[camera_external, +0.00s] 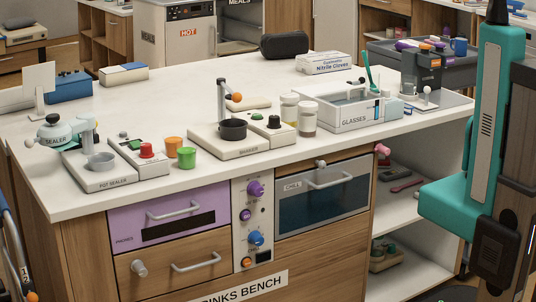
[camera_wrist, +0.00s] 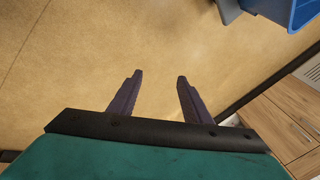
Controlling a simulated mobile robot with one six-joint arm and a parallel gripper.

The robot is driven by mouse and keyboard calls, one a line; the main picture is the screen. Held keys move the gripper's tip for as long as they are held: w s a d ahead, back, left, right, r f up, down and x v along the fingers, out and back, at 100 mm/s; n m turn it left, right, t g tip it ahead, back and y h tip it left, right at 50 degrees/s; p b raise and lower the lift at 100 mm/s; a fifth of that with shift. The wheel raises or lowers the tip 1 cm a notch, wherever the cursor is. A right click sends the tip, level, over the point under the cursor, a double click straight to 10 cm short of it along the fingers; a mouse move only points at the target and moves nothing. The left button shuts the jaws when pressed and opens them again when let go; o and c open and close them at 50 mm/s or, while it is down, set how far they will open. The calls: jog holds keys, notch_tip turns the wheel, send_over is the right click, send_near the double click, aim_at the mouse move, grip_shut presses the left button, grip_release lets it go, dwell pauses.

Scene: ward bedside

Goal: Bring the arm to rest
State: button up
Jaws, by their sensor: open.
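My gripper (camera_wrist: 157,92) shows in the wrist view with its two dark fingers spread apart and nothing between them. It points down over bare tan floor (camera_wrist: 85,50). In the external view my teal arm stands upright at the right edge, beside the right end of the white-topped bench (camera_external: 190,80). My gripper cannot be made out in that view. The arm appears clear of the things on the bench top.
Open shelves (camera_external: 405,215) are near my arm. The wrist view shows a blue bin (camera_wrist: 290,12) and wooden drawers (camera_wrist: 285,125).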

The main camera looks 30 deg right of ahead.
jog(key=w+a+n+g+y+p, duration=0.1)
jog(key=w+a+n+y+p, duration=0.3)
jog(key=a, duration=0.7)
jog(key=w+a+f+n+g+y+p, duration=0.1)
jog(key=w+a+n+y+p, duration=0.15)
jog(key=w+a+n, duration=0.65)
jog(key=w+a+g+y+p, duration=0.15)
jog(key=a+p, duration=0.35)
jog(key=a, duration=0.9)
jog(key=w+a+r+n+g+p, duration=0.15)
jog(key=a+n, duration=0.25)
jog(key=a, duration=0.8)
jog(key=w+a+r+n+g+p, duration=0.1)
jog(key=w+a+r+n, duration=0.3)
jog(key=a, duration=0.8)
jog(key=s+a+n+h, duration=0.1)
jog(key=s+a+n, duration=0.2)
jog(key=a, duration=0.4)
jog(key=s+a+r+n+h+p, duration=0.1)
jog(key=s+a+n, duration=0.2)
jog(key=a, duration=0.4)
jog(key=shift+r+n+g+h, duration=0.15)
jog(key=shift+n+g+h, duration=0.15)
jog(key=shift+n+h, duration=0.15)
